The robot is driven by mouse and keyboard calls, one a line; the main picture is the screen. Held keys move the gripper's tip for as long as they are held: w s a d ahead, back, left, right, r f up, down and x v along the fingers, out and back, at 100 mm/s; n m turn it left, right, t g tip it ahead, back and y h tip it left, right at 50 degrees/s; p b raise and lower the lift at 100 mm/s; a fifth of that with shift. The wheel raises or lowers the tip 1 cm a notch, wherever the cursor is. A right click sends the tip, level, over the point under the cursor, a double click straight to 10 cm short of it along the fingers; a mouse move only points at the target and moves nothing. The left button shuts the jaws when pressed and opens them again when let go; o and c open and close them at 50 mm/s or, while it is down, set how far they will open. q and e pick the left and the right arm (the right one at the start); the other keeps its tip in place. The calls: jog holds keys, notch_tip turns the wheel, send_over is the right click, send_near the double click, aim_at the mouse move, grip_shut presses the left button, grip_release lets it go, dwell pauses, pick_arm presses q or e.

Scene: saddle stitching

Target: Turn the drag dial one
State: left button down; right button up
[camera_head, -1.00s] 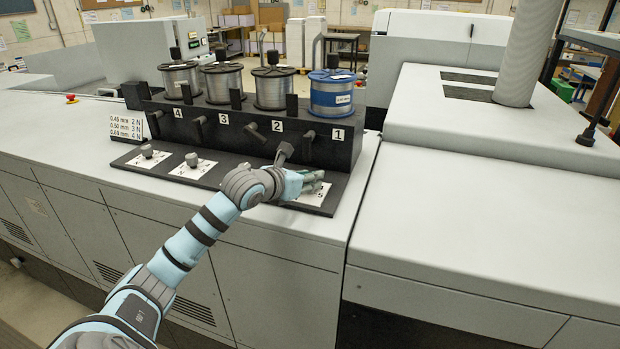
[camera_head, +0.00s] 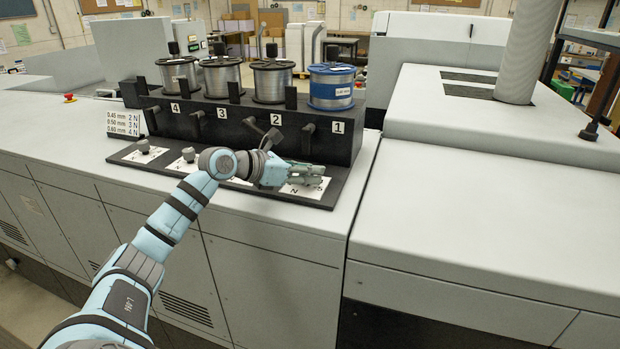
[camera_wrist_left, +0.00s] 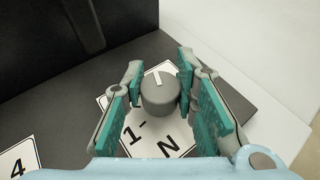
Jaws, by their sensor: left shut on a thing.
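The drag dial one, a round grey knob with a white pointer line on top (camera_wrist_left: 160,98), stands on a white scale card (camera_wrist_left: 182,140) with black marks, of which "1" and "N" show. The pointer line points toward the top of the left wrist view, leaning slightly right. My left gripper (camera_wrist_left: 161,76) has its teal-padded fingers on both sides of the knob and is shut on it. In the head view the left gripper (camera_head: 314,173) is over the card below spool 1 and hides the dial. My right gripper is not in view.
The black spool stand (camera_head: 347,148) carries several wire spools, the blue one (camera_head: 331,88) above label 1. Other dials (camera_head: 188,155) sit along the black ledge to the left. A wire chart (camera_head: 123,123) stands at the left end. The white machine top (camera_head: 480,200) at right is clear.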

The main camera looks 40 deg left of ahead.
pick_arm(q)
jog(key=m+g+h, duration=0.1)
jog(key=m+h, duration=0.1)
jog(key=shift+r+m+h, duration=0.15)
jog(key=shift+m+h, duration=0.15)
jog(key=shift+h, duration=0.1)
jog(key=shift+d+m+g+h, duration=0.1)
jog(key=shift+m+g+h, duration=1.1)
jog(key=shift+m+h, duration=0.25)
jog(key=c, duration=1.5)
grip_release()
jog(key=shift+o, duration=1.1)
jog(key=shift+w+f, duration=0.1)
jog(key=shift+f, duration=0.1)
